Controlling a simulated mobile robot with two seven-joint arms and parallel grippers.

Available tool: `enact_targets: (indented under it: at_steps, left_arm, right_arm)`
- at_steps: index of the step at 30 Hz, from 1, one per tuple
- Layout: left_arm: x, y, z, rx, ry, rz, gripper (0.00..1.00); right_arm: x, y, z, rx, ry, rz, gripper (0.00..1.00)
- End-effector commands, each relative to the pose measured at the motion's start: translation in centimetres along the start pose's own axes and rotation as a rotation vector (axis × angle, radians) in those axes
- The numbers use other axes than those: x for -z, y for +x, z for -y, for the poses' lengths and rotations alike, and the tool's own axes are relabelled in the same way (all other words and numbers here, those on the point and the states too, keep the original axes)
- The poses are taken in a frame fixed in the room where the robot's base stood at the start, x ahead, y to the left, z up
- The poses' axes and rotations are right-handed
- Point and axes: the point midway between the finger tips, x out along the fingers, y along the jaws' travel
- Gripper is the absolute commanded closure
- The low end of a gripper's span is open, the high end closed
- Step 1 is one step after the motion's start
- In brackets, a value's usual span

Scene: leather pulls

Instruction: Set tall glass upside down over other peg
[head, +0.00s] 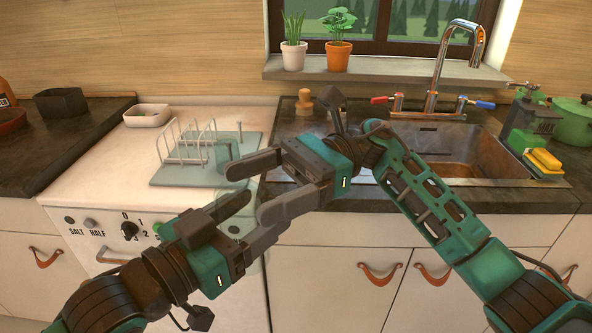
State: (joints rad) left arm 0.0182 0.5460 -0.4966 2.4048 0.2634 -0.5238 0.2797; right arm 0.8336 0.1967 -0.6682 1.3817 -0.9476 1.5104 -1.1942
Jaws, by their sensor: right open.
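A tall glass (257,262), pale green and see-through, stands roughly upright in the air in front of the counter, mostly hidden by fingers; which end is up I cannot tell. My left gripper (250,215) has its fingers on either side of it and appears to hold it. My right gripper (268,188) is open, with its fingers around or beside the glass's upper part. Behind, a teal drying rack (178,178) has wire loops and upright pegs, including a peg (239,130) near its right side. A faint greenish glass-like shape (222,155) stands on the rack.
A white bowl (147,115) is behind the rack. A wooden-topped stopper (305,102), the faucet (437,70) and sink (460,155) are to the right. A yellow sponge (543,161) lies at the far right. The white counter's front left is clear.

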Motion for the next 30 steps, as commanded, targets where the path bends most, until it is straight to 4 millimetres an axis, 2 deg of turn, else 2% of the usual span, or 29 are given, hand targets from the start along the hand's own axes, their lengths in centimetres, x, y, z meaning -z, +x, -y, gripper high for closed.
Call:
enact_targets:
  at_steps: [3, 7, 19, 30]
  left_arm:
    - [0.1, 0.0, 0.0, 0.0, 0.001, -0.002, 0.71]
    - [0.1, 0.0, 0.0, 0.0, 0.001, -0.002, 0.71]
    - [0.1, 0.0, 0.0, 0.0, 0.001, -0.002, 0.71]
    - [0.1, 0.0, -0.1, -0.001, 0.0, -0.002, 0.71]
  right_arm:
    - [0.0, 1.9, 0.0, -0.002, 0.0, 0.001, 0.11]
    - [0.0, 3.0, 0.0, 0.0, 0.0, 0.001, 0.11]
    - [0.0, 3.6, 0.0, 0.001, 0.002, 0.001, 0.12]
    - [0.0, 3.6, 0.0, 0.003, 0.001, 0.002, 0.47]
